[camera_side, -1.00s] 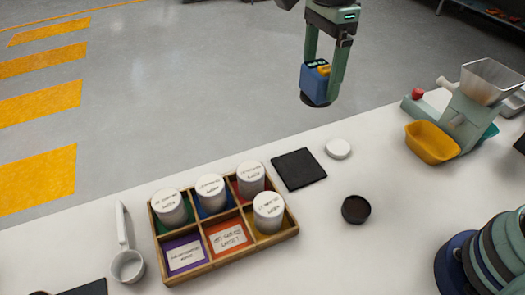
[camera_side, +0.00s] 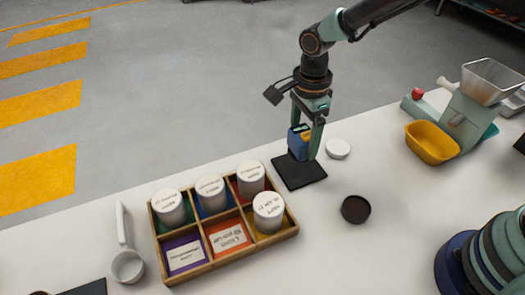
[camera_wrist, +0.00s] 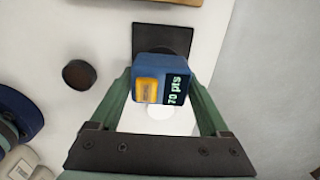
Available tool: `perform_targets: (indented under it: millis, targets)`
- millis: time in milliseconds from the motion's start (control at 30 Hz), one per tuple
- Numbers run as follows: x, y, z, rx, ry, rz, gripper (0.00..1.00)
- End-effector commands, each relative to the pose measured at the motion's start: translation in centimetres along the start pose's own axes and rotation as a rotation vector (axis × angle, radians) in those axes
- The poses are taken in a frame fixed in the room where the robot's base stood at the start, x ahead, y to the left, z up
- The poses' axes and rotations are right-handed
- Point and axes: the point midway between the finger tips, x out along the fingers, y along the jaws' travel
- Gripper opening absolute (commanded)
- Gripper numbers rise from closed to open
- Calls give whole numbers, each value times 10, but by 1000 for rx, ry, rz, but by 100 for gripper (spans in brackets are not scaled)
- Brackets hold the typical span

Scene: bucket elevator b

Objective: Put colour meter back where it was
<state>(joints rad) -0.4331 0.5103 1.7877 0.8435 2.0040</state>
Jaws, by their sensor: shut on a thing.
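The colour meter (camera_side: 297,143) is a small blue block with a yellow part. In the wrist view the colour meter (camera_wrist: 162,78) shows a dark display reading "70 pts". My gripper (camera_side: 307,150) is shut on it, with one green finger on each side. It is over the black square mat (camera_side: 300,175), near its back edge. The mat also shows behind the meter in the wrist view (camera_wrist: 163,38). I cannot tell whether the meter touches the mat.
A wooden sorting tray (camera_side: 230,258) with several white-lidded jars stands to the left. A white lid (camera_side: 338,148) lies right of the mat and a dark round cup (camera_side: 355,209) stands in front. A grinder with a yellow bin (camera_side: 432,142) stands further right.

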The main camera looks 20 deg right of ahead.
Motion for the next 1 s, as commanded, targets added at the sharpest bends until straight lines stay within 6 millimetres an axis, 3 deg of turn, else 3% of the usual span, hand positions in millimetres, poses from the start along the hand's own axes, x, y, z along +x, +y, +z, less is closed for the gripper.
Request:
perform_targets:
  millis: [400, 833, 867, 900, 1000]
  targets:
    - [44, 0, 0, 0, 0, 0, 0]
    - [49, 0, 0, 0, -1, -2, 0]
    - [49, 0, 0, 0, 0, -1, 91]
    - [49, 0, 0, 0, 0, -1, 100]
    - [49, 0, 0, 0, 0, 0, 100]
